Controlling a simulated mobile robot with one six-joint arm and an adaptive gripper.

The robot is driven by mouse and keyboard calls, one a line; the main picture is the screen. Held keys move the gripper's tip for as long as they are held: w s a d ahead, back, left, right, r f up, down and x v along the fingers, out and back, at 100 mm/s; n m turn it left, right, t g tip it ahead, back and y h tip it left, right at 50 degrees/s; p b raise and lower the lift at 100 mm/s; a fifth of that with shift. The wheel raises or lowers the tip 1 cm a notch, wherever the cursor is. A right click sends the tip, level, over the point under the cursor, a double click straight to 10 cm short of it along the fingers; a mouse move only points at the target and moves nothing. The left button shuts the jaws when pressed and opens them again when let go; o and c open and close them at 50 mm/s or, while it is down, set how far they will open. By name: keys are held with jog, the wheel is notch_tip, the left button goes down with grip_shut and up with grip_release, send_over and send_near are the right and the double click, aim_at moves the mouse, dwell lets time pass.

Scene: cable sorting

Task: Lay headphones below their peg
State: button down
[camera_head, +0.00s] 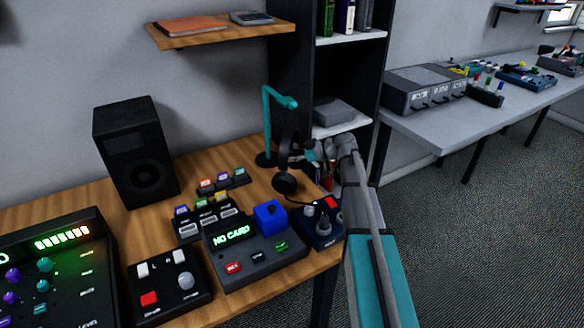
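The black headphones (285,182) are upright above the back right of the wooden desk, below the arm of a teal stand (267,120). The stand has a dark round base, and its short arm (289,102) points right like a peg. The headband is clear of that arm. My gripper (313,155) is at the right side of the headphones, very close to or touching them. Its fingers are small and partly hidden, so I cannot tell whether they are shut on the headphones. Whether the lower ear cup touches the desk is also unclear.
A blue knob box (318,228) and a grey card console (255,250) lie in front of the headphones. Small colored modules (222,181) lie to their left. A black speaker (136,150) stands farther left. A dark shelf unit (290,55) rises behind.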

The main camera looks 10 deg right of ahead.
aim_at(292, 165)
jog(key=shift+w+f+b, duration=0.5)
jog(key=shift+f+b, duration=0.1)
jog(key=shift+b, duration=0.05)
jog(key=shift+s+f+b, duration=0.1)
jog(key=shift+f+b, duration=1.3)
jog(key=shift+f, duration=0.1)
jog(key=shift+c, duration=1.6)
grip_release()
jog(key=shift+r, duration=0.2)
